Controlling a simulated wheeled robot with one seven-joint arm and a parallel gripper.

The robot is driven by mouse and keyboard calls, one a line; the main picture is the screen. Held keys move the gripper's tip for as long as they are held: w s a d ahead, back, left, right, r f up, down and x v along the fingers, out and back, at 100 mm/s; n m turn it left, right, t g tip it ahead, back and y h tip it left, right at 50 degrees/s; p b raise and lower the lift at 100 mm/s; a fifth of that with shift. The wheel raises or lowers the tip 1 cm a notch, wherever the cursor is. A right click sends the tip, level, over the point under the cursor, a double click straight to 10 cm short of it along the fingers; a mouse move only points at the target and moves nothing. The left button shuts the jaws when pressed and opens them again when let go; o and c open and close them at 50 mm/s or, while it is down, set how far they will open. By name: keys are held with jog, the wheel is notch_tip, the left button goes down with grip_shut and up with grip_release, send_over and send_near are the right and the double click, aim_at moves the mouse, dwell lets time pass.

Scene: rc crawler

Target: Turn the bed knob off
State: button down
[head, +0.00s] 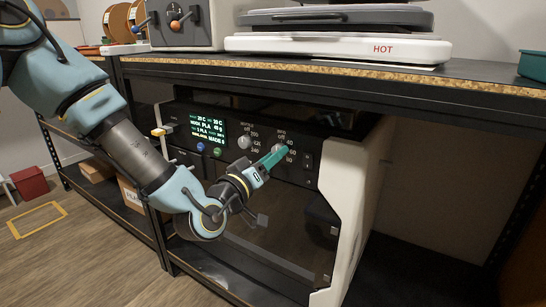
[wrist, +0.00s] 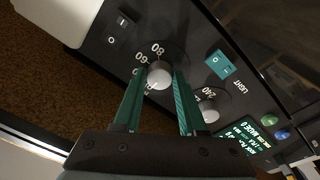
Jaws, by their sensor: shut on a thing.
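The bed knob (wrist: 160,76) is a round pale grey knob on the machine's black control panel (head: 311,163). In the wrist view it lies between the two teal fingers of my gripper (wrist: 158,84), with the numbers 60 and 80 printed beside it. In the head view my gripper (head: 277,156) reaches the bed knob from the front left, and its fingers partly cover the knob. My gripper is shut on the knob. I cannot make out the knob's pointer mark, so its setting is unclear.
A second knob (head: 244,142), marked 200 and 240, sits to the left. A lit display (head: 208,130), a teal light switch (wrist: 220,65) and a black rocker switch (wrist: 120,29) are close by. The shelf edge (head: 340,70) overhangs the panel, with a white plate marked HOT (head: 330,47) above.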

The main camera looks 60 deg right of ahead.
dwell(0.3)
jog(key=shift+c, duration=2.3)
grip_release()
jog(key=a+f+p, duration=0.1)
jog(key=a, duration=0.9)
jog(key=shift+a, duration=0.4)
